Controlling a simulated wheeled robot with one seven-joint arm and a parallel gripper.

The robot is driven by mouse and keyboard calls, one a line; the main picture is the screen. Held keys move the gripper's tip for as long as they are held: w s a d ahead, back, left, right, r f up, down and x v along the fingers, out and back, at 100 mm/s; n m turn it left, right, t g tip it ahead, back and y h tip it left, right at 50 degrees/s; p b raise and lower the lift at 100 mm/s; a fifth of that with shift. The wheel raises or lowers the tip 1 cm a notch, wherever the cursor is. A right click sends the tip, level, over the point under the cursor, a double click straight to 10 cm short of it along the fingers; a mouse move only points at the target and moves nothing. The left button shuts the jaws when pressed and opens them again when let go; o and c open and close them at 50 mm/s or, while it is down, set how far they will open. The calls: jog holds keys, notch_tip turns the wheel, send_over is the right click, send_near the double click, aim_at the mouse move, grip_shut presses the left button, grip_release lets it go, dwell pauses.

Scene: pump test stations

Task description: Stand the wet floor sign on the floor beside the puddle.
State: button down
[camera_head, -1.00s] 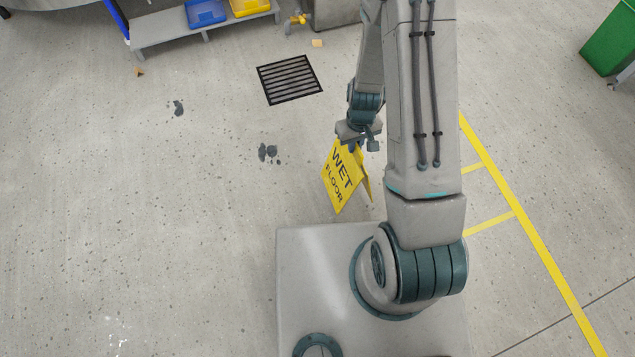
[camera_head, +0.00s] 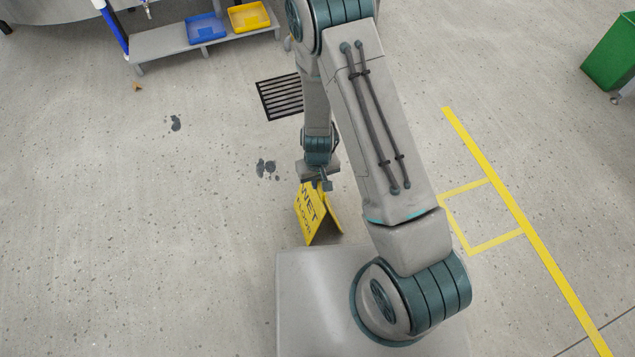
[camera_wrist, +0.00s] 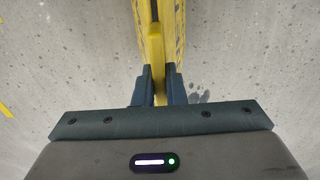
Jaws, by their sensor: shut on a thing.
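The yellow wet floor sign (camera_head: 311,222) hangs from my gripper (camera_head: 321,184), its lower end close to my base in the head view. Its two panels are partly spread, with dark lettering on the left one. In the wrist view the sign (camera_wrist: 153,45) runs up from between my fingers (camera_wrist: 158,88), which are shut on its top edge. I cannot tell whether its feet touch the floor. Small dark patches (camera_head: 265,167) lie on the floor left of my gripper, and another (camera_head: 175,123) lies farther left; I cannot tell whether either is the puddle.
A black floor grate (camera_head: 279,98) lies behind my arm. A low grey shelf (camera_head: 165,42) holds a blue tray (camera_head: 206,27) and a yellow tray (camera_head: 248,16). A green bin (camera_head: 612,52) stands far right, beyond yellow floor lines (camera_head: 530,232). The floor at left is widely clear.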

jog(key=shift+f, duration=0.1)
jog(key=shift+f, duration=0.15)
jog(key=c, duration=1.5)
grip_release()
notch_tip(320, 180, up, 13)
jog(key=p, duration=0.5)
jog(key=shift+f+p, duration=0.2)
jog(key=shift+p, duration=0.1)
